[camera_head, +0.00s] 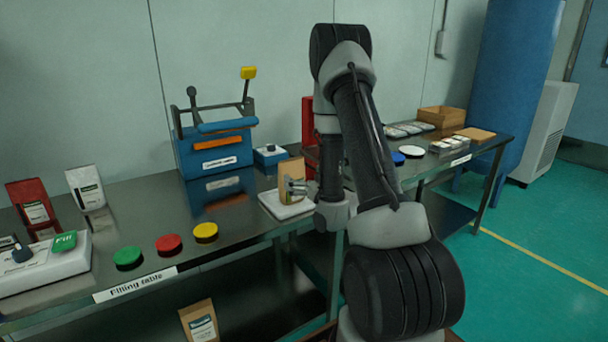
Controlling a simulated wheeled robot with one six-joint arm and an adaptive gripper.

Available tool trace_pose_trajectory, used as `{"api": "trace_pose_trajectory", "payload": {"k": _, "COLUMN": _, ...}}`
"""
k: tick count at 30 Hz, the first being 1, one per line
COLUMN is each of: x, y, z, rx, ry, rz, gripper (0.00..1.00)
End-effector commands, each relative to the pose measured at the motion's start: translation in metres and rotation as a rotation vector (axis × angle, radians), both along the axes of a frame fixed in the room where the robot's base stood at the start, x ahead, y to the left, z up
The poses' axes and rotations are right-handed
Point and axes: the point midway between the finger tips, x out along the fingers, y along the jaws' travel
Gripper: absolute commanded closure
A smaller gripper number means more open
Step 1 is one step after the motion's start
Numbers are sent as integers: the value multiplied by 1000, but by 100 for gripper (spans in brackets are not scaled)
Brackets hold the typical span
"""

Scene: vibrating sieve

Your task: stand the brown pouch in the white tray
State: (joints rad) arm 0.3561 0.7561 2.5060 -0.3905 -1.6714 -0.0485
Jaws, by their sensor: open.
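A brown pouch (290,172) with a pale label stands upright on the white tray (272,206), near the front edge of the steel table. My gripper (295,187) is open at the pouch's right side, its fingers at about mid-height and overlapping the pouch in the picture. I cannot tell whether the fingers touch it. My gripper hides part of the pouch, and my arm covers the area just right of the tray. A second brown pouch (200,322) is low down, below the table top.
A blue sealing machine (213,152) stands behind and left of the tray. Green (128,258), red (169,245) and yellow (205,232) round buttons line the front edge. Red (32,204) and white (86,188) pouches stand at left. Bare table lies between them and the sealer.

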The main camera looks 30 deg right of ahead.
Motion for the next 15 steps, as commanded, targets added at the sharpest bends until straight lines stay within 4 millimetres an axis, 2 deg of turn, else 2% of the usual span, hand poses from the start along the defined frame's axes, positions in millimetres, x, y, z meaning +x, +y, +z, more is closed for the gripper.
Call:
{"api": "trace_pose_trajectory", "payload": {"k": 5, "x": 9, "y": 8, "z": 29, "rx": -58, "ry": 107, "rz": 5, "gripper": 0}}
{"api": "trace_pose_trajectory", "payload": {"k": 8, "x": 9, "y": 15, "z": 56, "rx": -104, "ry": 229, "rz": -6, "gripper": 0}}
{"api": "trace_pose_trajectory", "payload": {"k": 11, "x": -6, "y": 21, "z": 83, "rx": -131, "ry": 367, "rz": -31, "gripper": 0}}
{"api": "trace_pose_trajectory", "payload": {"k": 14, "x": -34, "y": 29, "z": 108, "rx": -140, "ry": 499, "rz": -58, "gripper": 0}}
{"api": "trace_pose_trajectory", "payload": {"k": 15, "x": -49, "y": 32, "z": 118, "rx": -139, "ry": 553, "rz": -68, "gripper": 0}}
